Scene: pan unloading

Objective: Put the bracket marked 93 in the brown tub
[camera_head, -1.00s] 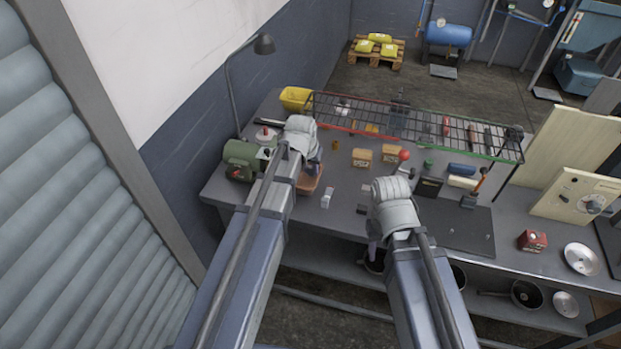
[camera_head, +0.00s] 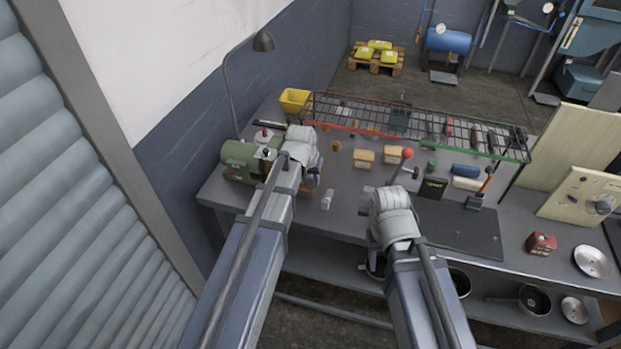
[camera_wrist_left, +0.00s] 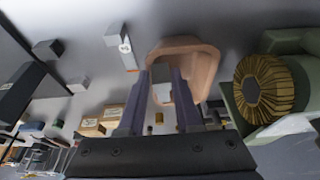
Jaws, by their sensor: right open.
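The brown tub (camera_wrist_left: 205,58) lies just beyond my left gripper's fingertips in the left wrist view. In the head view it is almost wholly hidden by my left arm.
A green motor-like machine (camera_head: 243,160) stands left of my left gripper. A wire rack (camera_head: 415,125) spans the back of the bench. Small tan boxes (camera_head: 364,158), a red-knobbed lever (camera_head: 407,154) and a dark mat (camera_head: 460,228) are to the right.

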